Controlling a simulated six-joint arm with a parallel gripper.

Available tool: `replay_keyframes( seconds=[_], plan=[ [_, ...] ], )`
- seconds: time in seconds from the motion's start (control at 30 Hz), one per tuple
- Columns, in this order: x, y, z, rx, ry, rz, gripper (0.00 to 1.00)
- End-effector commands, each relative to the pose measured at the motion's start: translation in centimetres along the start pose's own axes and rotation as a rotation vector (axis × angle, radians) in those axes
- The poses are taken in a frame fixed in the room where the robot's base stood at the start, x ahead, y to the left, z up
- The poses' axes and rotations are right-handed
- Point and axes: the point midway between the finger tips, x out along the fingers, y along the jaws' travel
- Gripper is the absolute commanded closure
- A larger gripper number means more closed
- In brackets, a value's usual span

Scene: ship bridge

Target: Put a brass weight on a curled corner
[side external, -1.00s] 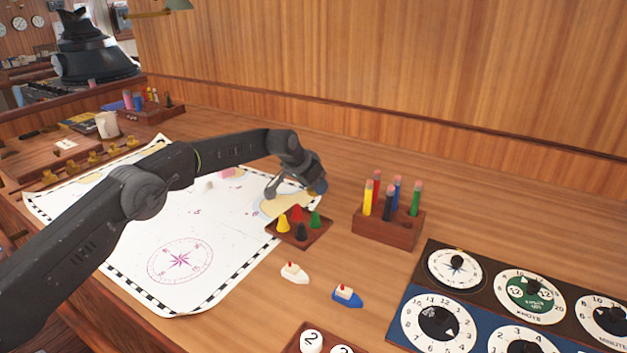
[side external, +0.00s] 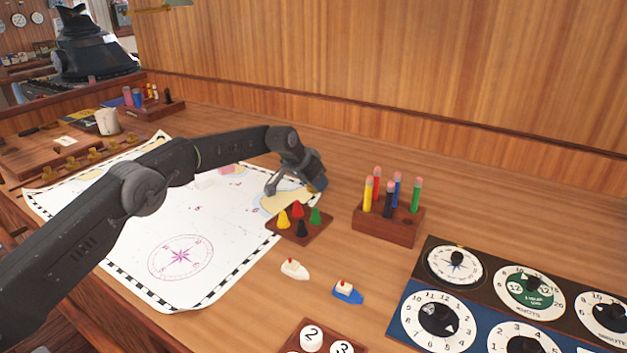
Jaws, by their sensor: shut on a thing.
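The white chart (side external: 215,268) with a chequered border lies on the wooden desk. Its far left corner (side external: 160,137) looks raised. Its right corner is partly behind my gripper. My gripper (side external: 295,192) is low over the yellow patch at the chart's right end, fingers pointing down. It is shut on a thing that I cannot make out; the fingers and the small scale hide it. Several brass weights (side external: 95,155) stand in a row along a wooden tray at the left, beyond the chart.
A wooden tray of coloured cones (side external: 301,228) stands close in front of my gripper. A pencil block (side external: 388,228) stands to the right. Two toy boats (side external: 347,292) and dial panels (side external: 440,318) lie nearer. Bare desk lies behind the pencil block.

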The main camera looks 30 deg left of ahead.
Motion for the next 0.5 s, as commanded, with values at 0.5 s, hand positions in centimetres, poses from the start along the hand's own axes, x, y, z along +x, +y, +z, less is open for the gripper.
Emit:
replay_keyframes(
  seconds=[0.5],
  plan=[
    [0.38, 0.01, 0.21, 0.000, 0.002, 0.000, 0.85]
  ],
)
